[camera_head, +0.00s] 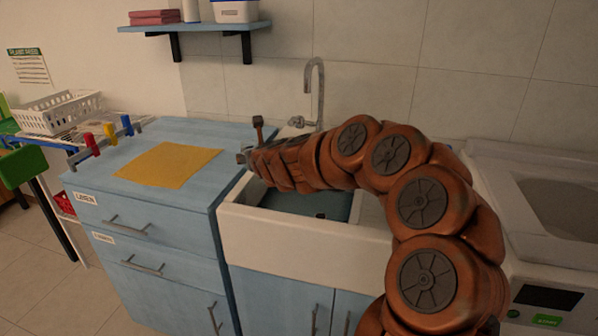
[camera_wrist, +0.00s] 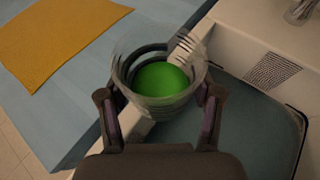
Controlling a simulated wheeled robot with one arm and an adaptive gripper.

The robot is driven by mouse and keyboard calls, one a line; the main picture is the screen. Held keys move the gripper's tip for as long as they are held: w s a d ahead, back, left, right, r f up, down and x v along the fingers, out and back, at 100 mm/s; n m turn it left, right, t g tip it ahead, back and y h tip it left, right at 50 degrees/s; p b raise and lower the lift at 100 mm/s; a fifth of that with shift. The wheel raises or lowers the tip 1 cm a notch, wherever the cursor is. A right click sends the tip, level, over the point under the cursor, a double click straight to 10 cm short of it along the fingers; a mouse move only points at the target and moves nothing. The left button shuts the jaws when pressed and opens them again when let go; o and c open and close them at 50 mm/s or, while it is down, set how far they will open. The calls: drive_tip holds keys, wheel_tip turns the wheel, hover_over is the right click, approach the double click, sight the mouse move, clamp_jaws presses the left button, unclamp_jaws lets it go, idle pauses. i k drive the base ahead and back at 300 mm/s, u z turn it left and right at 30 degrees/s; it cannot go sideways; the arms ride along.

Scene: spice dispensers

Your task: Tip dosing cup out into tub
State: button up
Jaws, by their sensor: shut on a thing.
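In the wrist view, my gripper (camera_wrist: 160,104) is shut on a clear cup (camera_wrist: 125,68), likely the dosing cup, with bright green contents (camera_wrist: 161,79) in it. I look into its open mouth; white marks show on its right side. It is held above the left edge of the sink, beside the worktop. In the head view, my gripper (camera_head: 246,157) is at the worktop's right edge near the sink; the cup cannot be made out there. A blue-grey basin (camera_wrist: 262,128) fills the sink, perhaps the tub; it also shows in the head view (camera_head: 338,205).
A yellow cloth (camera_head: 170,165) lies flat on the blue worktop (camera_head: 165,130). A white sink (camera_head: 300,238) with a tall tap (camera_head: 318,90) stands to its right. A brown upright handle (camera_head: 258,127) stands behind my gripper. A white rack (camera_head: 57,112) is at the left.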

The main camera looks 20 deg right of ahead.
sight(353, 257)
drive_tip(key=k, duration=0.45)
drive_tip(key=u, duration=1.15)
drive_tip(key=i, duration=0.6)
drive_tip(key=z, duration=0.05)
